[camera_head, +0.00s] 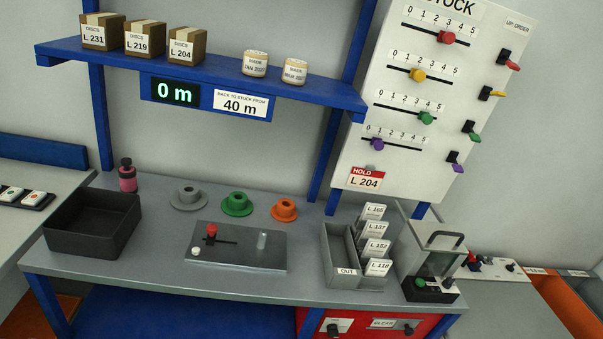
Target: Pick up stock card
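Several white stock cards stand one behind another in the right part of a grey card rack (341,262) on the bench, right of the middle. Their small labels seem to read L 165 (374,211), L 137 (376,229), L 152 (378,246) and L 118 (378,266), from back to front. The rack's left compartment, marked OUT, looks empty. On the white STOCK board (430,110), a red and white HOLD tag (365,178) reads L 204. My gripper is not in view.
A black tray (93,224), grey, green (237,204) and orange flanged spools, and a grey plate (238,248) with a red-knobbed lever are on the bench. A handled device (432,262) stands close right of the rack. A blue shelf (200,66) with boxes overhangs the back.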

